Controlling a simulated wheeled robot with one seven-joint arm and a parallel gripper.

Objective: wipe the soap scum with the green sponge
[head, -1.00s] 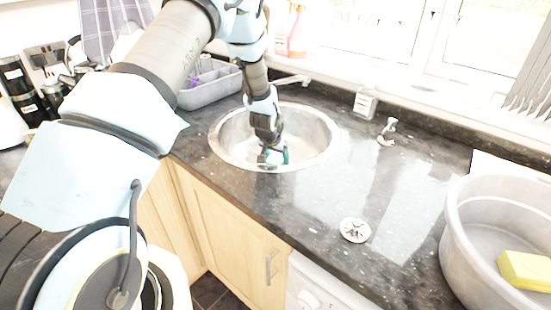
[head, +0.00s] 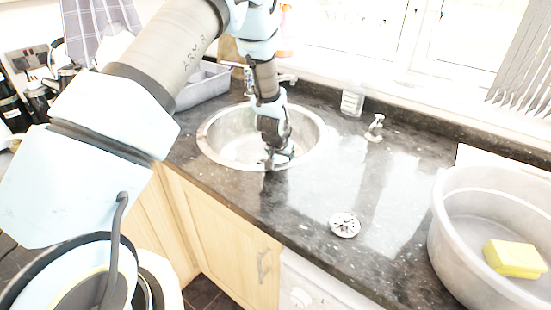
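My gripper (head: 279,160) points down at the right front part of the round metal sink (head: 212,140), near its rim. No soap scum can be made out clearly; the sink's inside is pale and partly hidden by my arm.
A grey tub (head: 440,225) with a yellow sponge (head: 514,258) stands at the right. A metal drain strainer (head: 345,225) lies on the dark counter. A soap bottle (head: 352,102) and a tap-like fitting (head: 375,127) stand at the back.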

